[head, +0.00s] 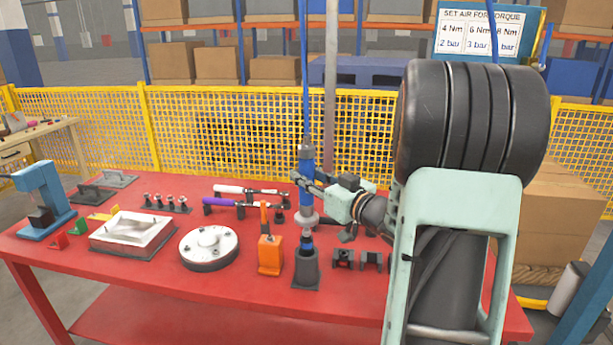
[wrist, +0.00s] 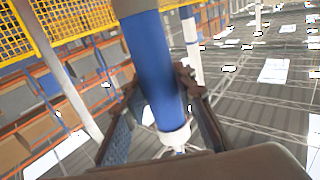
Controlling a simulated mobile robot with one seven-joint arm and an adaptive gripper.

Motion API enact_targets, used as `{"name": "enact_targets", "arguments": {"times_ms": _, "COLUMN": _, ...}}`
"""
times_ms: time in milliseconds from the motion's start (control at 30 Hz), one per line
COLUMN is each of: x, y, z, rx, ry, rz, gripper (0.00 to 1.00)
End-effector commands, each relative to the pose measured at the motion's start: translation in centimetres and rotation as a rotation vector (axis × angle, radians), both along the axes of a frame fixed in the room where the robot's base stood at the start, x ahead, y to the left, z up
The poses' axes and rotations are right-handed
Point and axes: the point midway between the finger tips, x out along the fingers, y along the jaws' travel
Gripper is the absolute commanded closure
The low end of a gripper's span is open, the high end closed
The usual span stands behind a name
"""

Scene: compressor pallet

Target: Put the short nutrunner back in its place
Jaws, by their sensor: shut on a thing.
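A blue cylindrical tool, which looks like the short nutrunner (head: 307,168), stands upright above the red table with a blue hose rising from its top. My gripper (head: 312,186) comes from the right and is shut around its blue body. In the wrist view the nutrunner (wrist: 155,70) runs between the two fingers of my gripper (wrist: 163,122), with a pale ring at one end. A black holder (head: 305,272) stands on the table just below and in front of the tool. A dark and blue piece shows at its top; I cannot tell whether it belongs to the nutrunner.
An orange holder (head: 269,255) stands left of the black one, and black cradles (head: 343,259) to its right. A round metal cover (head: 208,247) and a rectangular casting (head: 131,234) lie further left. The red table (head: 180,290) is bare along its front left.

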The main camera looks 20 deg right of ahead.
Motion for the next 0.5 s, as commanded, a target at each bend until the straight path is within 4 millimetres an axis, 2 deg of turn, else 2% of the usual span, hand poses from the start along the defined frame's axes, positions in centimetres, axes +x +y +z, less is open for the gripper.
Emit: {"name": "enact_targets", "arguments": {"times_ms": 500, "x": 0.03, "y": 0.0, "z": -0.78, "rx": 0.0, "ry": -0.004, "rz": 0.0, "gripper": 1.0}}
